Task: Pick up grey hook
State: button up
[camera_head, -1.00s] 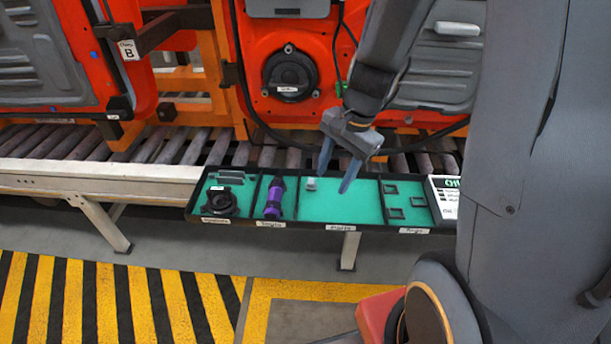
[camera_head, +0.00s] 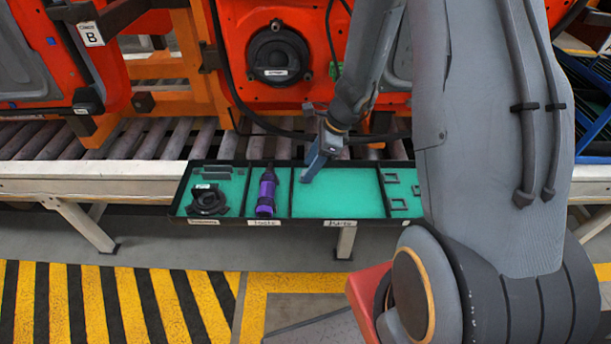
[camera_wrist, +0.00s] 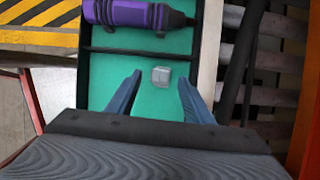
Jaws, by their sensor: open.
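A small light-grey piece (camera_wrist: 161,76), which looks like the grey hook, lies on the green floor of the tray's third compartment. My gripper (camera_wrist: 158,82) is open above it; in the wrist view the piece shows between the two blue fingertips, nearer the right one. I cannot tell how far above it the fingers are. In the head view my gripper (camera_head: 311,170) points down at the left part of that compartment and mostly hides the piece.
The black-rimmed tray (camera_head: 276,221) stands by the roller conveyor (camera_head: 140,140). A purple and black tool (camera_head: 266,192) lies left of the third compartment. A black round part (camera_head: 207,200) lies farther left. Several dark square clips (camera_head: 399,204) lie at the right. Orange door panels hang behind.

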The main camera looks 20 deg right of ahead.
jog(key=shift+x, duration=1)
grip_shut()
jog(key=shift+r, duration=0.15)
jog(key=shift+r, duration=0.5)
jog(key=v, duration=0.2)
jog(key=shift+d+r+b, duration=0.2)
jog(key=shift+r+b, duration=0.05)
jog(key=shift+b, duration=0.05)
jog(key=s+d, duration=0.2)
jog(key=d, duration=0.3)
jog(key=s+d+b, duration=0.1)
jog(key=s+d, duration=0.1)
jog(key=d, duration=0.3)
jog(key=s+d+b, duration=0.1)
jog(key=s+d, duration=0.1)
jog(key=d, duration=0.4)
